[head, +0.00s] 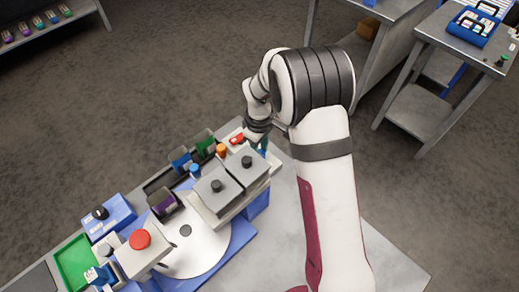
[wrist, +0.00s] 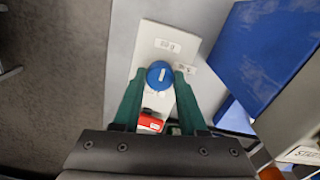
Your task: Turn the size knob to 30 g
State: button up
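The size knob (wrist: 161,75) is a round blue dial with a white line across it, on a pale panel (wrist: 150,35). The line stands nearly upright in the wrist view, towards a label (wrist: 167,46) ending in "g" whose number is blurred. A second small label (wrist: 188,68) lies right of the knob. My gripper (wrist: 160,76) has its green fingers on opposite sides of the knob, with no clear gap, so it looks shut on it. In the head view my gripper (head: 264,144) is mostly hidden behind my wrist, and the knob is hidden.
A red switch (wrist: 150,122) sits on the panel between my fingers. A large blue part (wrist: 262,50) stands close on the right. In the head view, grey hoppers with black knobs (head: 217,187), a white turntable (head: 190,245) and a red button (head: 140,239) crowd the bench.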

grip_shut()
jog(key=shift+m, duration=0.3)
jog(key=m, duration=0.3)
jog(key=shift+m, duration=2.7)
jog(key=o, duration=0.7)
grip_release()
